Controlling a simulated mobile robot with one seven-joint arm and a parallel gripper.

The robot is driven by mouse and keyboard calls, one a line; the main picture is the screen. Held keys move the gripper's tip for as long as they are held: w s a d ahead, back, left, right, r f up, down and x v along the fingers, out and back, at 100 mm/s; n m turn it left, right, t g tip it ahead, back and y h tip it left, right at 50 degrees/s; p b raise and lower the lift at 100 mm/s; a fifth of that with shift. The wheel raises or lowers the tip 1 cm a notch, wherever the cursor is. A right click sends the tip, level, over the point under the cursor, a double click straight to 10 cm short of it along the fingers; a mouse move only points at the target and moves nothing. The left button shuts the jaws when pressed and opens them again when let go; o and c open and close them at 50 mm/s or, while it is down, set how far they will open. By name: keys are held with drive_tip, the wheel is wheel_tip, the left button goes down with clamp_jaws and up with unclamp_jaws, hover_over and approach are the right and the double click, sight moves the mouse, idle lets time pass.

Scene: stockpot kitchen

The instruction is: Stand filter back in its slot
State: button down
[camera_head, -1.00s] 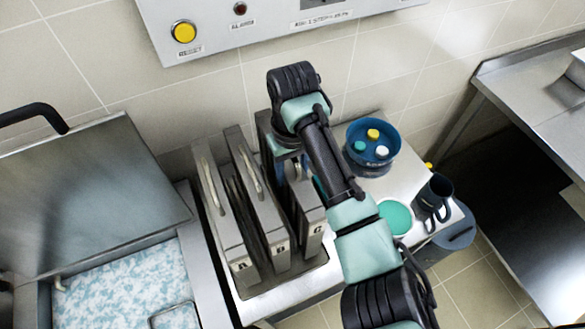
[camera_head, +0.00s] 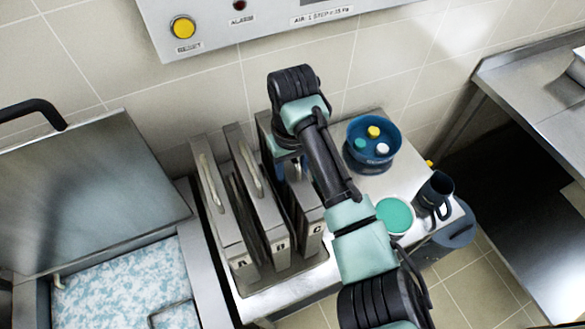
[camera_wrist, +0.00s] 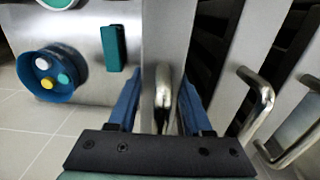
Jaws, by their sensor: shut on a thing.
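Three grey slab filters stand side by side in a metal rack (camera_head: 290,290): filter A (camera_head: 234,235) at left, the middle filter (camera_head: 262,205), and filter C (camera_head: 307,222) at right. Filter C stands upright, roughly in line with the other two; its lower edge is hidden, so how deep it sits cannot be told. My gripper (camera_head: 290,158) is over filter C, partly covered by my wrist. In the wrist view, the blue fingers of my gripper (camera_wrist: 160,100) lie either side of filter C's metal loop handle (camera_wrist: 163,88) and are shut on it.
A blue bowl (camera_head: 358,165) with coloured discs, a green-topped round container (camera_head: 395,215) and a dark mug (camera_head: 434,195) stand right of the rack. A vat (camera_head: 120,285) with a raised lid (camera_head: 90,190) is at left. A wall panel (camera_head: 250,30) is behind.

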idle(0.4)
drive_tip(key=shift+c, duration=1.6)
unclamp_jaws()
drive_tip(key=shift+o, duration=0.4)
drive_tip(key=shift+s+f, duration=0.1)
drive_tip(key=shift+f, duration=0.15)
wheel_tip(320, 180, up, 13)
drive_tip(key=shift+r+p, duration=0.15)
drive_tip(key=shift+p, duration=0.45)
